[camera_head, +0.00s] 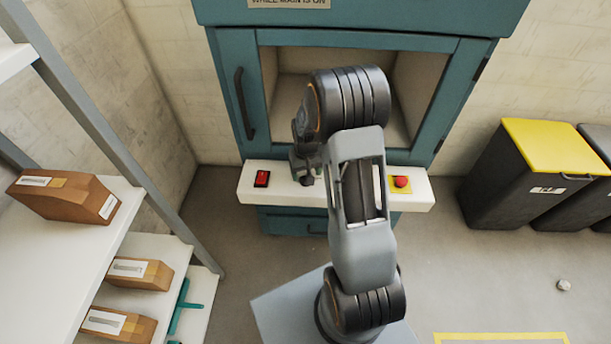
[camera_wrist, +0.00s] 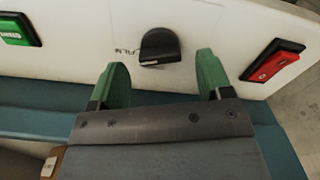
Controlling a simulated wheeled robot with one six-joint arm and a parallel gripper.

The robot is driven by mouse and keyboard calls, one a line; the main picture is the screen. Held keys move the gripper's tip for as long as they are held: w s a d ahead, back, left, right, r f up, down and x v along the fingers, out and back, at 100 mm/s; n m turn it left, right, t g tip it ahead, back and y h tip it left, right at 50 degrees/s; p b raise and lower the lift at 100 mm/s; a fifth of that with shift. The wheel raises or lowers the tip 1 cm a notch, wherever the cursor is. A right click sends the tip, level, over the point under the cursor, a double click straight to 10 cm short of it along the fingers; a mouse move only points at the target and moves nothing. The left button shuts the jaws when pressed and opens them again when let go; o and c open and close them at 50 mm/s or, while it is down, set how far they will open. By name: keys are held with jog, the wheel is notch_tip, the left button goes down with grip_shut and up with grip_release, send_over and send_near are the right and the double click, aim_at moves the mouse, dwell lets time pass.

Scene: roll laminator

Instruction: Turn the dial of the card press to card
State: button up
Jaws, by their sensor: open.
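The card press (camera_head: 225,85) is a teal cabinet with an open front and a white control ledge (camera_head: 420,196). In the wrist view a black dial (camera_wrist: 162,44) sits on the white panel. A "FILM" label is printed beside it, and a small white mark shows at its lower edge; which setting it points to I cannot tell. My gripper (camera_wrist: 161,80) has green fingertips and is open, with the dial just beyond and between the tips, apparently untouched. In the head view my gripper (camera_head: 304,172) is over the ledge, and the arm hides the dial.
A red switch (camera_wrist: 273,61) and a green switch (camera_wrist: 20,29) flank the dial. A red button (camera_head: 401,181) is on the ledge's right. Shelves with brown boxes (camera_head: 66,195) stand at left, and dark bins (camera_head: 512,180) at right. The floor at right is mostly clear.

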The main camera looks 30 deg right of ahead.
jog(key=shift+f, duration=0.9)
jog(key=shift+c, duration=0.2)
jog(key=c, duration=0.9)
